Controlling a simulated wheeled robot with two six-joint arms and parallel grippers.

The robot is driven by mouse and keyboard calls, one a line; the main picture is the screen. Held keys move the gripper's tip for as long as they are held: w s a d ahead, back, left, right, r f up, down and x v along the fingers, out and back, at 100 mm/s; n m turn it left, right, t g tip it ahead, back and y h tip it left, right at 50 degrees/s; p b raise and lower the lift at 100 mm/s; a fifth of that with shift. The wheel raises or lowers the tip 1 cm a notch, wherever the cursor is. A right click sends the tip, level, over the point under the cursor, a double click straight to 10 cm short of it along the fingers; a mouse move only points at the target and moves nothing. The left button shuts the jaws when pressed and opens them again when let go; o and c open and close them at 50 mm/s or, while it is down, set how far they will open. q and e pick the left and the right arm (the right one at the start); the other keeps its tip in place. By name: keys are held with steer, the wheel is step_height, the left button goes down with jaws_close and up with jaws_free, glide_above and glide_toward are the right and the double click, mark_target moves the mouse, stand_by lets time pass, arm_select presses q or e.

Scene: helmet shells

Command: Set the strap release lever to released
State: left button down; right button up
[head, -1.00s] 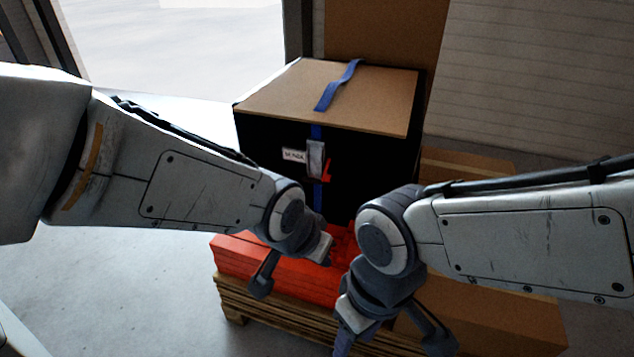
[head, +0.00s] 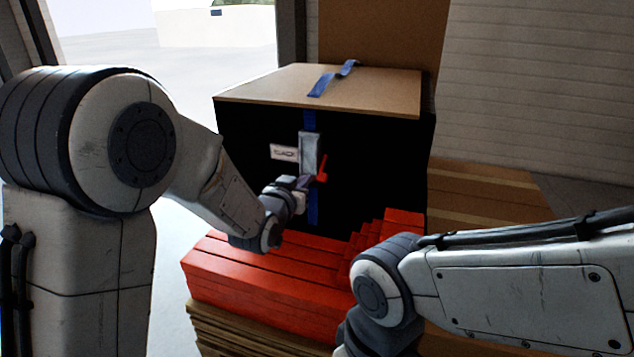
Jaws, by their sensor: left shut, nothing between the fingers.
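The strap release lever (head: 322,170) is a small red handle on the front of the black box (head: 375,160). It juts out to the right of the grey buckle (head: 309,152) and its upper end points up. A blue strap (head: 313,208) runs down from the buckle. My left gripper (head: 308,182) is shut and empty, its tip at the lever's lower end. I cannot tell whether it touches the lever. My right arm's wrist shows at the lower right, and its gripper is below the picture.
Red stacked blocks (head: 270,271) lie in front of the box, on stacked brown boards (head: 240,330), under my left wrist. A white label (head: 284,152) is left of the buckle. Cardboard boxes (head: 480,190) stand to the right. Pale floor is clear at left.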

arm_select(q)
glide_toward(323, 174)
steer(key=w+r, duration=0.2)
steer(key=w, duration=0.1)
steer(key=shift+w+d+f+b, duration=0.45)
steer(key=shift+w+f, duration=0.2)
steer(key=shift+w, duration=0.05)
steer(key=shift+w+d+f+b, duration=0.4)
steer(key=shift+w+f, duration=0.3)
steer(key=shift+f, duration=0.1)
